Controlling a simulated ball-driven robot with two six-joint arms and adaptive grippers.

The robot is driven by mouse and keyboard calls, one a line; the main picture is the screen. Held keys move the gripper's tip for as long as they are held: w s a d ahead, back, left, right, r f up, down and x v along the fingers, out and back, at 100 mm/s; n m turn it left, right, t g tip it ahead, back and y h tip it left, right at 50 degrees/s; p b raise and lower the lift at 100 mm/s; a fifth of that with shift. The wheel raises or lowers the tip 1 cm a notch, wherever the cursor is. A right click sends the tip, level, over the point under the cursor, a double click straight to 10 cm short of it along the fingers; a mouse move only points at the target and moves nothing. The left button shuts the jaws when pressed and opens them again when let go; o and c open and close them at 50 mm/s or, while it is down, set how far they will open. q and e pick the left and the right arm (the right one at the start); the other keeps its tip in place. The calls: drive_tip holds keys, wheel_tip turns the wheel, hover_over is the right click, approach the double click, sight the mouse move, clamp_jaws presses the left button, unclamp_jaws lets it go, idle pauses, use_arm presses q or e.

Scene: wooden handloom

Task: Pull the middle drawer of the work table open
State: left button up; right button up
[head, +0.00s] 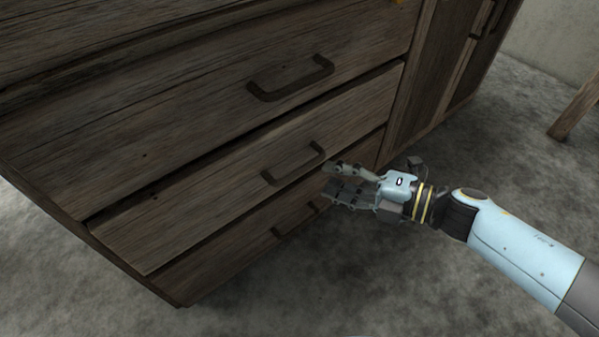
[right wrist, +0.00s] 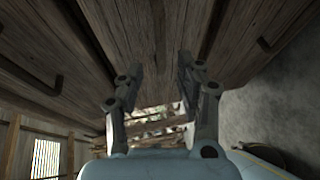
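The work table (head: 60,50) is dark wood with a stack of drawers. The middle drawer (head: 190,200) has a dark bar handle (head: 293,165); a dark gap runs along its top edge, and I cannot tell whether it stands out slightly. My right gripper (head: 328,180) is open and empty, just right of and slightly below this handle, apart from it as far as I can see. In the right wrist view its two fingers (right wrist: 158,68) are spread, with wood behind and no handle clearly between them. My left gripper is out of view.
The top drawer (head: 200,110) has its own handle (head: 290,80). A cabinet door (head: 430,80) is at right. The grey floor (head: 400,290) before the table is clear; a wooden leg (head: 577,108) stands far right.

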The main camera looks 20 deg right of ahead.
sight(306, 170)
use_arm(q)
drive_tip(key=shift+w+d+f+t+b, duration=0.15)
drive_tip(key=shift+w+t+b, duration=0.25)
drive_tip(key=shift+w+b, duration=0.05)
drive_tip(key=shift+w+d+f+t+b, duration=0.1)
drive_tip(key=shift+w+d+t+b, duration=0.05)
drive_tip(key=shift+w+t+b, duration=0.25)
use_arm(e)
drive_tip(key=shift+x, duration=3.7)
drive_tip(key=shift+d+f, duration=0.1)
drive_tip(key=shift+f, duration=0.05)
clamp_jaws()
